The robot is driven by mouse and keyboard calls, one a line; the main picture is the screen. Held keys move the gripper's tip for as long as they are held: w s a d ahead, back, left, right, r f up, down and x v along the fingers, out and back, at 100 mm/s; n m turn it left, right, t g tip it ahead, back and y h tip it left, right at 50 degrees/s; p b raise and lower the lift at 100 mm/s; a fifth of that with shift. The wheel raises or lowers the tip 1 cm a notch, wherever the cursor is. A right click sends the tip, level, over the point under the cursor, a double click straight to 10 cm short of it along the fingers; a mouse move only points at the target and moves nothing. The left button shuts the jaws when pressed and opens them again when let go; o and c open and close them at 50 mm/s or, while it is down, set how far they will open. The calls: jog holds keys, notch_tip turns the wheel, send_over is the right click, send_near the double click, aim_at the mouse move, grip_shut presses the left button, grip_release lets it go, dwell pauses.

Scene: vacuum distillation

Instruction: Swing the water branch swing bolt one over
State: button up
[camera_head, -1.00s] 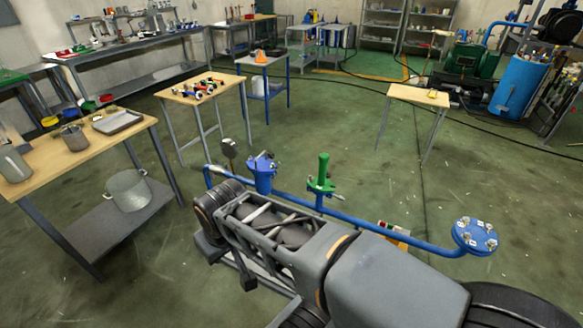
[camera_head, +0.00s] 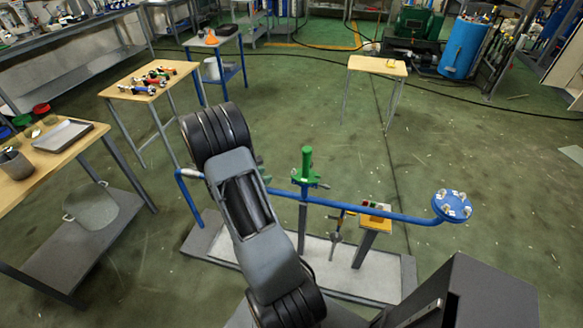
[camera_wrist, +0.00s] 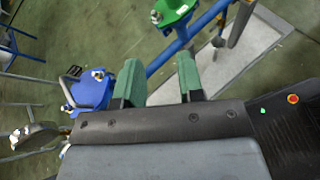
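The blue water pipe (camera_head: 345,211) runs across the middle in the head view, with a green valve (camera_head: 306,168) on it. A round blue flange (camera_head: 452,205) with several bolts is at its right end. In the wrist view, a blue fitting (camera_wrist: 92,92) with silver bolts (camera_wrist: 97,74) is left of my gripper (camera_wrist: 159,78). The green valve (camera_wrist: 170,12) is at the top. The green fingers are apart and nothing is between them; the pipe passes beyond. I cannot tell which bolt is swing bolt one.
A table with colored parts (camera_head: 150,83) and a table with a tray (camera_head: 62,136) are at left. A small table (camera_head: 376,66) stands behind. The floor at right is open.

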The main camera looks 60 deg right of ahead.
aim_at(294, 174)
jog(key=d+f+n+p, duration=0.1)
jog(key=d+f, duration=0.2)
jog(key=d, duration=0.2)
jog(key=s+d+f+n+p, duration=0.1)
jog(key=d+f, duration=0.3)
jog(key=d, duration=0.2)
jog(key=d+f+n+t+p, duration=0.1)
jog(key=d+f+n, duration=0.1)
jog(key=d, duration=0.3)
jog(key=shift+s+d+f+h, duration=0.1)
jog(key=shift+s+f+h, duration=0.1)
jog(key=shift+f, duration=0.2)
jog(key=shift+s+d+f+h, duration=0.1)
jog(key=shift+f+h, duration=0.1)
jog(key=shift+f, duration=0.2)
jog(key=c, duration=0.6)
grip_shut()
